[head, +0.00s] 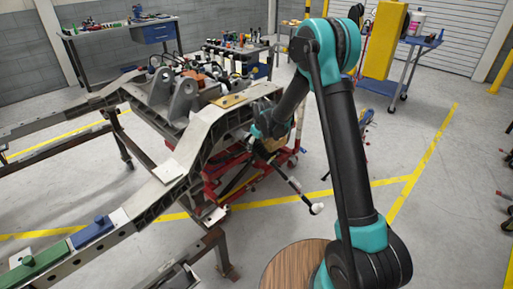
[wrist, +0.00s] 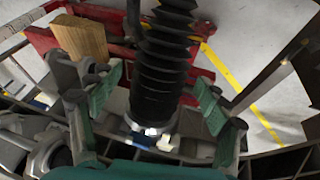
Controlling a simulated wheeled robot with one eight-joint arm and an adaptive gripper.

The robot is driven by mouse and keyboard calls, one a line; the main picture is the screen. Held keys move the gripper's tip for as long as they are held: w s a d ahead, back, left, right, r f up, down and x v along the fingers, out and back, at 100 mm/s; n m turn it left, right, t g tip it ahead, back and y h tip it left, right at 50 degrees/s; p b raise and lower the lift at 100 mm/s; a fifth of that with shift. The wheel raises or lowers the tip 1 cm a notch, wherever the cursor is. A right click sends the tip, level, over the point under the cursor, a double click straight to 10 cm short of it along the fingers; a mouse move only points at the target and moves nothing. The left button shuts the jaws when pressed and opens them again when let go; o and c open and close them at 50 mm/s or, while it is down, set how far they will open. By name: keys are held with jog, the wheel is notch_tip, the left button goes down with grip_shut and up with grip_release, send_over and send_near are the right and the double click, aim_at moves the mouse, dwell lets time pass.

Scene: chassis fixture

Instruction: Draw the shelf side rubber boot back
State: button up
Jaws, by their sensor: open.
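A black ribbed rubber boot (wrist: 162,70) stands in the middle of the wrist view. A bright metal end (wrist: 150,130) shows below its lower rim. My gripper (wrist: 160,92) is open, with one teal finger to the left of the boot and one to the right. Gaps show between the fingers and the boot, so it does not look gripped. In the head view my gripper (head: 268,138) is low beside the chassis rail (head: 190,150), above a thin rod (head: 292,183) with a white end. I cannot make out the boot clearly there.
A red stand (head: 212,190) is under the chassis, and a wooden block (wrist: 80,38) is left of the boot. Grey metal parts (wrist: 45,150) crowd the lower left of the wrist view. A round wooden top (head: 292,265) is near my arm.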

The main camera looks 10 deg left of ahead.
aim_at(256, 146)
jog(key=shift+x, duration=1.7)
jog(key=shift+c, duration=0.2)
